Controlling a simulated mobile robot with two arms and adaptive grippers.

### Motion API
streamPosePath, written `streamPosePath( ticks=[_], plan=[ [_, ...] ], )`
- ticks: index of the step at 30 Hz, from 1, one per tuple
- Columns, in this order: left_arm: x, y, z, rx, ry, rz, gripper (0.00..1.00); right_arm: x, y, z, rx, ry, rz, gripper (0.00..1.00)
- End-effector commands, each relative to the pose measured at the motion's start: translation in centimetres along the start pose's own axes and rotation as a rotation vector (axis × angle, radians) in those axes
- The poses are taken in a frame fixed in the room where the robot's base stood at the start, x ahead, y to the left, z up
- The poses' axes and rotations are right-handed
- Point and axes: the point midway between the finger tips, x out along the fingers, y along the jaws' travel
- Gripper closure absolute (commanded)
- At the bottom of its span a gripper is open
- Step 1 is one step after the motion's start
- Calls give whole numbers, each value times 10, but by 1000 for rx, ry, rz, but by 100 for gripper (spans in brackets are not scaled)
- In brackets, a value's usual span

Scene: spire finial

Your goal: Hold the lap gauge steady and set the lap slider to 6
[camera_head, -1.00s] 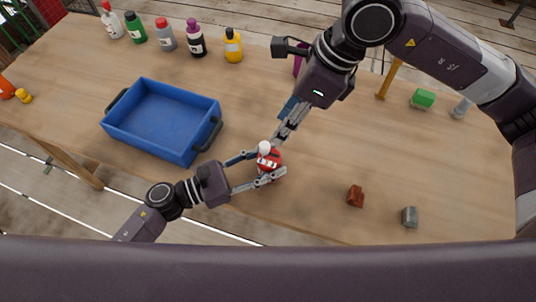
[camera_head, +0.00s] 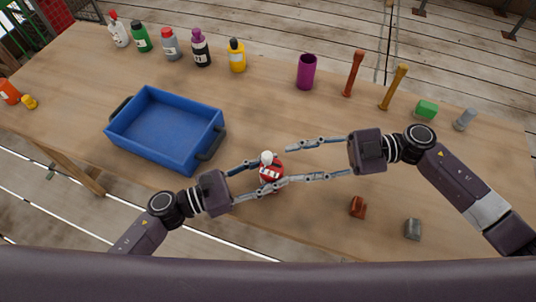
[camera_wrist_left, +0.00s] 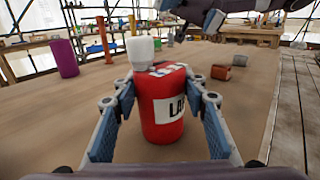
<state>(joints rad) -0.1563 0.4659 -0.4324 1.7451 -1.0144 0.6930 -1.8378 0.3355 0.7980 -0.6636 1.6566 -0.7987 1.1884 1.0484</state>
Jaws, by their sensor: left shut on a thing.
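The lap gauge (camera_head: 271,173) is a small red body near the table's front middle, with a white slider (camera_head: 267,157) on top. In the left wrist view the red gauge (camera_wrist_left: 165,110) stands upright between the fingers, with a partly visible label beginning "LA". The white slider (camera_wrist_left: 140,52) sits at the left of its top, beside white marks whose numbers I cannot read. My left gripper (camera_head: 262,178) is shut on the gauge from the left. My right gripper (camera_head: 288,165) is open and empty, its fingertips just right of the gauge; contact is unclear.
A blue crate (camera_head: 164,140) stands left of the gauge. Several bottles line the far left edge. A purple cup (camera_head: 306,72), two upright posts and a green block (camera_head: 426,109) stand far right.

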Motion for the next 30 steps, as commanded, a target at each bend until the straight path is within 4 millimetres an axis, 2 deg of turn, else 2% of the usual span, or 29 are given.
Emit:
streamPosePath(
  ticks=[3,6,10,13,17,24,30],
  plan=[
    [0,0,0,-1,0,0,88,-21,-4,19,219,13,118,64],
    [0,0,0,-1,0,-1,88,-35,-5,30,347,25,189,64],
    [0,0,0,-1,0,-1,88,-45,-6,39,438,34,241,64],
    [0,0,0,-1,0,-1,88,-44,-5,41,464,39,254,64],
    [0,0,0,-1,0,-1,88,-27,-1,41,464,42,254,64],
    [0,0,0,-1,0,-1,88,20,12,41,461,42,253,64],
    [0,0,0,0,0,0,88,52,20,43,462,40,253,64]
  ],
)
